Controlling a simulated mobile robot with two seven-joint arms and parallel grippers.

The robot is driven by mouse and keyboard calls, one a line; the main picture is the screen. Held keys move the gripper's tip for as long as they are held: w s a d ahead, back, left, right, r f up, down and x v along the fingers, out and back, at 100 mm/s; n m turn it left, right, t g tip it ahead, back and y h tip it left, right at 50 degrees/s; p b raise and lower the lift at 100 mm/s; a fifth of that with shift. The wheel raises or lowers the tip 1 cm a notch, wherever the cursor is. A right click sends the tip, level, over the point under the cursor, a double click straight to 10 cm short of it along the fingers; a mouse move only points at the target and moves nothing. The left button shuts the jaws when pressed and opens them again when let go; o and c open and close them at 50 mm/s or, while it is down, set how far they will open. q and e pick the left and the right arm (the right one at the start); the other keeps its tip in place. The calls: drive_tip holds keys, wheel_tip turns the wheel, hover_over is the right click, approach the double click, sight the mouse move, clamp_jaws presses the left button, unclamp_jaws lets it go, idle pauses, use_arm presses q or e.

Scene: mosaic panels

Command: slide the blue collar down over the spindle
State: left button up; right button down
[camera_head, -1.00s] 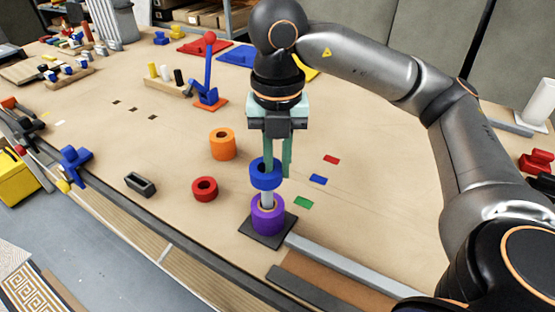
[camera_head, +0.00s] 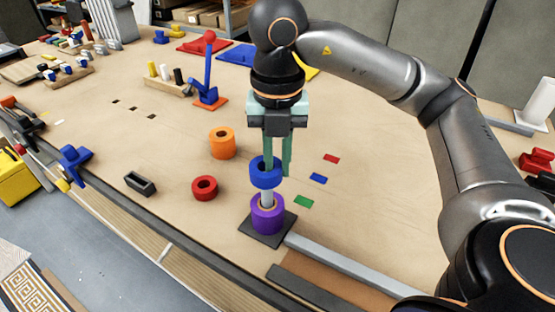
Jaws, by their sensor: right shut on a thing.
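The blue collar (camera_head: 265,175) is held in my right gripper (camera_head: 278,170), which is shut on it with its fingers pointing down. The grey spindle (camera_head: 267,199) stands upright on a dark square base (camera_head: 254,231). The collar is at the top of the spindle and hides its tip. I cannot tell whether the tip is inside the collar's hole. A purple collar (camera_head: 267,217) sits around the lower spindle, with a stretch of bare spindle between it and the blue collar. My left gripper is not in view.
A red ring (camera_head: 204,188) and an orange ring (camera_head: 222,143) lie left of the spindle. A grey bar (camera_head: 350,267) runs to its right near the front edge. Flat red, blue and green tiles lie right of the gripper. A blue lever (camera_head: 208,80) stands behind.

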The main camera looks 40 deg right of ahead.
sight(278, 166)
drive_tip(key=shift+f+b, duration=1)
drive_tip(key=shift+f, duration=0.1)
idle(0.6)
drive_tip(key=c, duration=0.8)
unclamp_jaws()
drive_tip(key=shift+o, duration=0.2)
wheel_tip(278, 166, up, 13)
drive_tip(key=p, duration=0.4)
drive_tip(key=shift+f, duration=0.2)
